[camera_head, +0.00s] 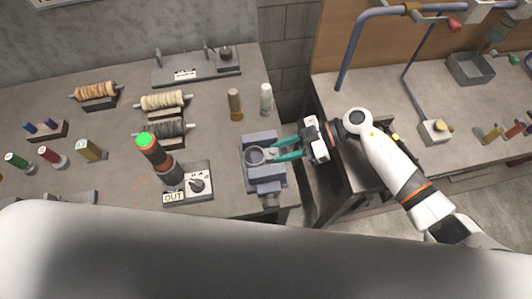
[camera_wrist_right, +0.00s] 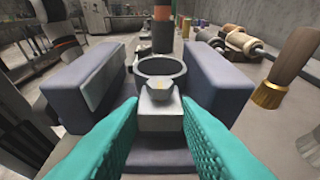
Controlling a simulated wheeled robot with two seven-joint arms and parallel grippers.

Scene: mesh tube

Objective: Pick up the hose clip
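The hose clip, a dark grey ring with a lighter block-like tab, sits upright-mouthed between the jaws of a blue-grey vise (camera_head: 265,182). Its ring (camera_head: 254,156) shows in the head view, and the ring (camera_wrist_right: 162,68) and tab also show in the wrist view. My right gripper (camera_head: 273,150) comes in from the right with its teal fingers apart, one on each side of the tab; in the wrist view the fingertips (camera_wrist_right: 160,112) are close to the tab, and I cannot tell if they touch it. My left gripper is not in view.
The vise jaws (camera_wrist_right: 80,80) and (camera_wrist_right: 218,88) stand close on both sides. A green-topped signal tower (camera_head: 152,150) and a switch box (camera_head: 197,183) stand left of the vise. Two brushes (camera_head: 235,104) stand behind it. A gap separates this bench from the right bench.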

